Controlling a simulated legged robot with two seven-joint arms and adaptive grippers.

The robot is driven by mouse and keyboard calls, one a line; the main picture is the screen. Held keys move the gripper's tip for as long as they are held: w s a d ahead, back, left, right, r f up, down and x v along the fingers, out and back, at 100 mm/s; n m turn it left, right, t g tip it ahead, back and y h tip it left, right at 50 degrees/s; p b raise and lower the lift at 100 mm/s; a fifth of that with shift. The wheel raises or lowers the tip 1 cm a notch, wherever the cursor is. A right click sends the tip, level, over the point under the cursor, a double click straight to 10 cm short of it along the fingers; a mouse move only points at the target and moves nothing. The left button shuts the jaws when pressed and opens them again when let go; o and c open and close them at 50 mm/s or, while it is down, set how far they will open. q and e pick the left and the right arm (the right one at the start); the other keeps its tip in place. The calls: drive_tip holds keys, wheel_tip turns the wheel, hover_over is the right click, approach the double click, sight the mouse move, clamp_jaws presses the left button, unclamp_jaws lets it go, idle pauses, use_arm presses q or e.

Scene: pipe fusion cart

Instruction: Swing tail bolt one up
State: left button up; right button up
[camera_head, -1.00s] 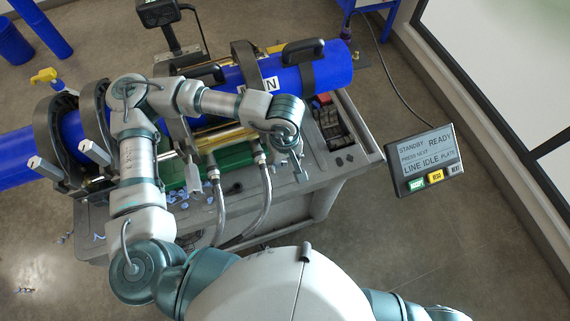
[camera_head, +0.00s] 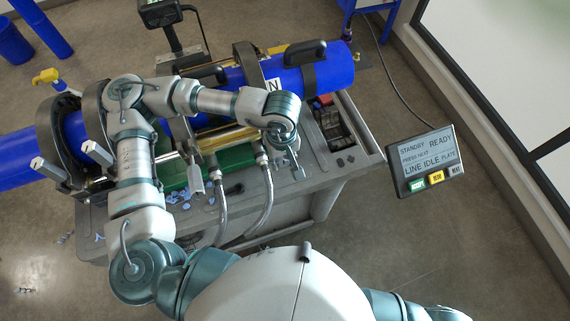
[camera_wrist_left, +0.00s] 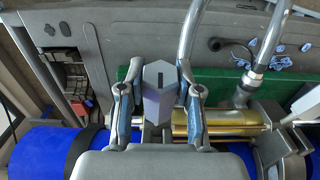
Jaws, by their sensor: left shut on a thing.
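In the left wrist view, a grey bolt with a six-sided head (camera_wrist_left: 160,92) sits between the two fingers of my left gripper (camera_wrist_left: 159,96). The fingers are shut on it from both sides. Its lower end is hidden behind my gripper body. In the head view my left gripper (camera_head: 296,166) is at the cart's near right side, below the blue pipe, and the held bolt is hard to make out there. My right gripper is out of view.
The blue pipe (camera_head: 328,72) runs across the cart (camera_head: 322,172). Other grey bolts (camera_head: 48,168) stick out from the left clamps. Two hoses (camera_head: 222,212) hang at the near side. Blue shavings (camera_head: 180,197) lie on the cart. A control panel (camera_head: 424,160) stands right.

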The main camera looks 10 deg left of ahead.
use_arm(q)
drive_tip(key=shift+w+a+r, duration=0.1)
drive_tip(key=shift+w+r, duration=0.1)
drive_tip(key=shift+r, duration=0.6)
drive_tip(key=shift+w+a+r+p, duration=0.25)
drive_tip(key=shift+r+p, duration=0.1)
drive_tip(key=shift+r, duration=0.25)
drive_tip(key=shift+w+a+r+p, duration=0.1)
drive_tip(key=shift+w+r+p, duration=0.2)
drive_tip(key=shift+r, duration=0.3)
drive_tip(key=shift+w+a+r+p, duration=0.2)
drive_tip(key=shift+w+r, duration=0.1)
drive_tip(key=shift+r, duration=0.2)
drive_tip(key=shift+w+a+r+p, duration=0.1)
drive_tip(key=shift+w+a+r, duration=0.15)
drive_tip(key=shift+r, duration=0.2)
drive_tip(key=shift+w+r, duration=0.1)
